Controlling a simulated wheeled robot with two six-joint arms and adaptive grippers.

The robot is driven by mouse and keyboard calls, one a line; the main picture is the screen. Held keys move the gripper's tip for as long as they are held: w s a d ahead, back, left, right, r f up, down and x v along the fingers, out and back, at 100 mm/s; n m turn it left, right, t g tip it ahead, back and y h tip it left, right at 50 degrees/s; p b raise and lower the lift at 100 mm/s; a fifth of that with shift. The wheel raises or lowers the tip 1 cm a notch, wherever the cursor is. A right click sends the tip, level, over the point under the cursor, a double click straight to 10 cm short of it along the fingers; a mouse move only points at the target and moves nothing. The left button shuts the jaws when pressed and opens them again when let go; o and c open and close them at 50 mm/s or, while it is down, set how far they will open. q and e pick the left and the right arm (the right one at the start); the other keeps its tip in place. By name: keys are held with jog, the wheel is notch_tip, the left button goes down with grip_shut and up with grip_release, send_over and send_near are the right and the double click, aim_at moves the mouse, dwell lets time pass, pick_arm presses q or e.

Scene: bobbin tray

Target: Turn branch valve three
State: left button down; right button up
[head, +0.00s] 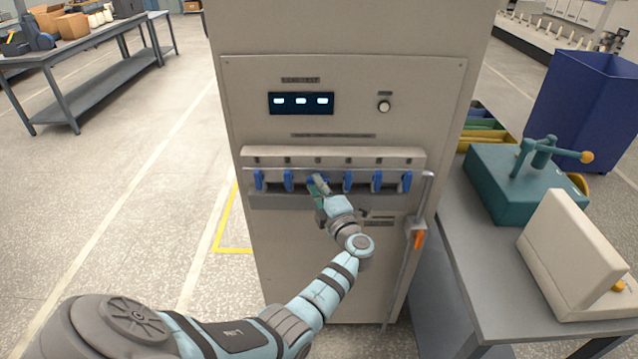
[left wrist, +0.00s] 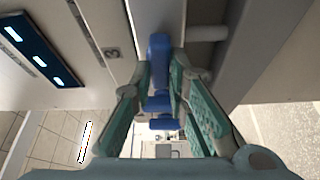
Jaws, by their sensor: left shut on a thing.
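A row of several blue valve handles (head: 347,181) runs along a grey rail on the front of a tall beige cabinet. Branch valve three (left wrist: 158,48) is the third handle from the left; a label "3" shows beside it in the left wrist view. My left gripper (head: 318,186) is at this handle and hides most of it in the head view. In the left wrist view its green fingers (left wrist: 158,72) are closed on either side of the blue handle. The other handles hang straight down. The third one's exact angle is hard to tell. My right gripper is not seen.
The cabinet's display (head: 301,103) and a knob (head: 384,106) sit above the valves. A grey vertical bar (head: 422,205) with an orange part stands out at the cabinet's right. A side table (head: 470,285) carries a green press (head: 515,185) and a beige box.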

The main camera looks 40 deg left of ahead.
pick_arm(q)
jog(key=shift+n, duration=0.4)
jog(key=shift+f, duration=0.1)
jog(key=c, duration=1.6)
grip_release()
jog(key=shift+o, duration=0.2)
jog(key=v, duration=0.7)
jog(key=shift+s+d, duration=0.2)
jog(key=shift+d, duration=0.15)
jog(key=shift+a, duration=0.1)
